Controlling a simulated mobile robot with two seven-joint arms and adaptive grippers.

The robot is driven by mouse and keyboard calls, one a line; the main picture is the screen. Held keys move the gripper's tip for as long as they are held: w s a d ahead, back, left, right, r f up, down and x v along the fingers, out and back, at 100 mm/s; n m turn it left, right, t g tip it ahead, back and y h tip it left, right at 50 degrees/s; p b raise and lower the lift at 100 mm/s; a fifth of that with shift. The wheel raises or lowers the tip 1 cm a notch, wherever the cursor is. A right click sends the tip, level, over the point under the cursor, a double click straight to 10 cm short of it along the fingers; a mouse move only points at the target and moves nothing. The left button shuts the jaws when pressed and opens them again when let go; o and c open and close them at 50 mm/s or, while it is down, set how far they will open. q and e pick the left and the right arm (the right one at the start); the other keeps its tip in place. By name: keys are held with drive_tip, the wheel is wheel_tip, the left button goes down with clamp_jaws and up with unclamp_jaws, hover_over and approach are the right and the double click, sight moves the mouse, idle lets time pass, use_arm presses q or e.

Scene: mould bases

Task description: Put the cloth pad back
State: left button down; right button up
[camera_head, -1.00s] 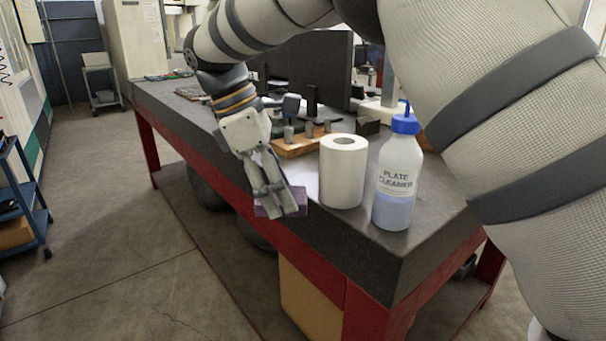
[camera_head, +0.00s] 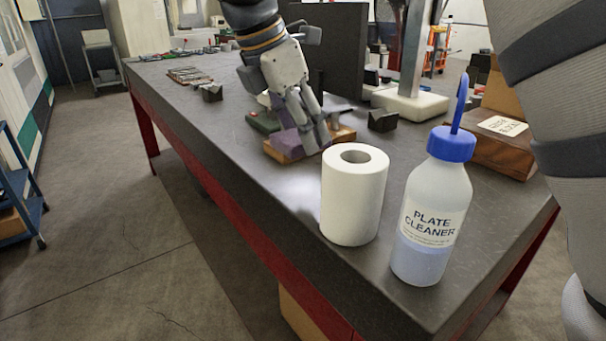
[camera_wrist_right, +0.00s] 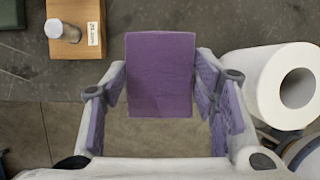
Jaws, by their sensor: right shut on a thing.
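The cloth pad is a flat purple rectangle (camera_wrist_right: 160,75). It sits between the two fingers of my right gripper (camera_head: 314,146) in the right wrist view. In the head view the purple pad (camera_head: 287,146) shows partly behind the fingers, over the wooden board (camera_head: 343,134). My right gripper is shut on the pad and points down. I cannot tell whether the pad touches anything below it. My left gripper is not in view.
A white paper roll (camera_head: 353,205) and a plate cleaner bottle (camera_head: 432,210) stand in front, right of the gripper. The dark table (camera_head: 230,135) has clear surface to the left. A dark upright plate (camera_head: 335,50) and a wooden box (camera_head: 500,150) stand farther back.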

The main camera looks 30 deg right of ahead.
sight(306, 185)
wheel_tip(306, 185, down, 8)
drive_tip(key=shift+s+r, duration=0.15)
drive_tip(key=o, duration=1.1)
drive_tip(key=v, duration=1.2)
drive_tip(key=shift+r, duration=0.1)
